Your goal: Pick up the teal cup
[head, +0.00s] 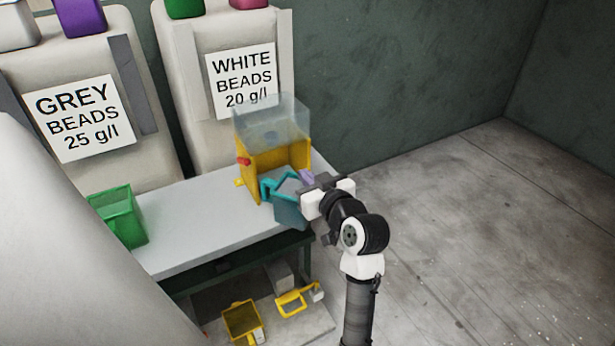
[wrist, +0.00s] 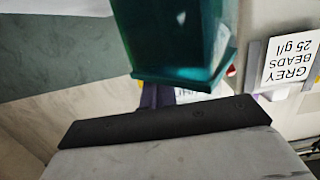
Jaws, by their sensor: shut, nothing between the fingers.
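The teal cup (head: 290,211) is at the right end of the grey table, in front of the yellow dispenser, with its squared handle toward the left. In the wrist view the cup (wrist: 178,40) fills the top middle, just beyond the purple fingers (wrist: 157,95). The fingers are shut with nothing between them. I cannot tell whether they touch the cup.
The yellow dispenser (head: 275,158) with a clear top stands close behind the cup. A green container (head: 120,215) stands on the table (head: 195,220) at left. A yellow container (head: 243,322) and a yellow-handled item (head: 291,300) are below. The floor at right is clear.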

